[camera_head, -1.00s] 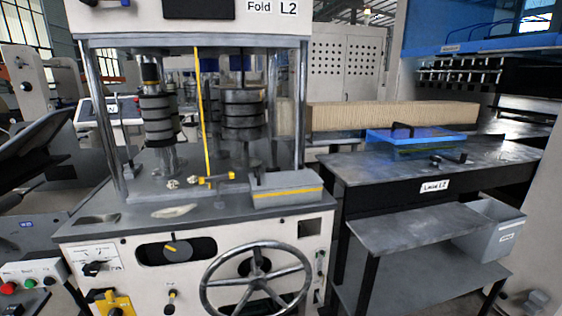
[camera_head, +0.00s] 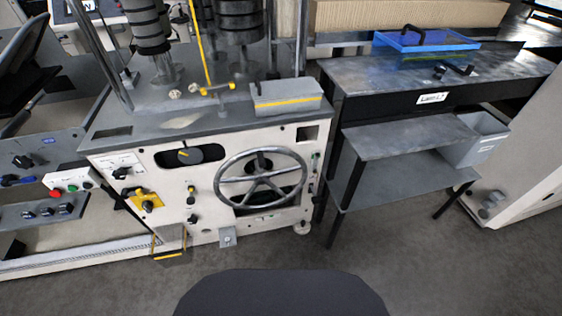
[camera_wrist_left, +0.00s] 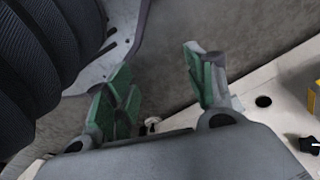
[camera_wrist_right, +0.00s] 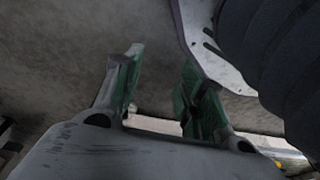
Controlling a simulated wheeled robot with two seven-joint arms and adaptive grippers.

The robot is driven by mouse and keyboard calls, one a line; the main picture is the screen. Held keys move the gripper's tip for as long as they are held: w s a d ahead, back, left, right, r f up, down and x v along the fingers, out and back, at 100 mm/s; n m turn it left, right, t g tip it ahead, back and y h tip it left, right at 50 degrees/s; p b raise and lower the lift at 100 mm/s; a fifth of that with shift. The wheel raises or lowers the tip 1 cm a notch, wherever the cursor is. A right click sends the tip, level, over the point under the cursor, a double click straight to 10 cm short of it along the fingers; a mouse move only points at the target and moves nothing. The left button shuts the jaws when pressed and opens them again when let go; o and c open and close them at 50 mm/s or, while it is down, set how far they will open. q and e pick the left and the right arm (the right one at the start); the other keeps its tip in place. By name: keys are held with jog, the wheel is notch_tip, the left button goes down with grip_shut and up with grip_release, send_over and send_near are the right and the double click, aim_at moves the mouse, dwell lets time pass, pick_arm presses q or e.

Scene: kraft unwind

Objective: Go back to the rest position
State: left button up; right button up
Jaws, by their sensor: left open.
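My left gripper (camera_wrist_left: 160,75) shows in the left wrist view. Its two green-padded fingers stand apart with nothing between them. My right gripper (camera_wrist_right: 158,80) shows in the right wrist view, its green-padded fingers also apart and empty. Neither gripper nor arm shows in the head view. Grey floor lies behind the fingers in both wrist views.
A machine with a large handwheel (camera_head: 260,180) stands ahead. To its right is a dark metal table (camera_head: 370,75) with a blue tray (camera_head: 425,40) on it and a grey bin (camera_head: 475,140) beside its lower shelf. Open floor (camera_head: 420,260) lies in front.

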pick_arm(q)
jog(key=s+a+r+p, duration=0.1)
jog(key=s+a+p, duration=0.1)
jog(key=s+p, duration=0.5)
jog(key=s+a+r+p, duration=0.2)
jog(key=s+a+p, duration=0.1)
jog(key=s+p, duration=0.4)
jog(key=shift+s+a+g+y+p, duration=0.2)
jog(key=shift+s+g+y+p, duration=0.15)
jog(key=shift+s, duration=0.75)
pick_arm(e)
jog(key=s+d+r, duration=0.1)
jog(key=s+d, duration=0.1)
jog(key=s, duration=0.6)
jog(key=s+d+r, duration=0.2)
jog(key=s+d, duration=0.1)
jog(key=s, duration=0.5)
jog(key=shift+d+g+h, duration=0.15)
jog(key=shift+g+h, duration=0.15)
jog(key=shift+g, duration=0.1)
pick_arm(q)
jog(key=shift+s+f, duration=0.1)
pick_arm(e)
jog(key=shift+f, duration=0.1)
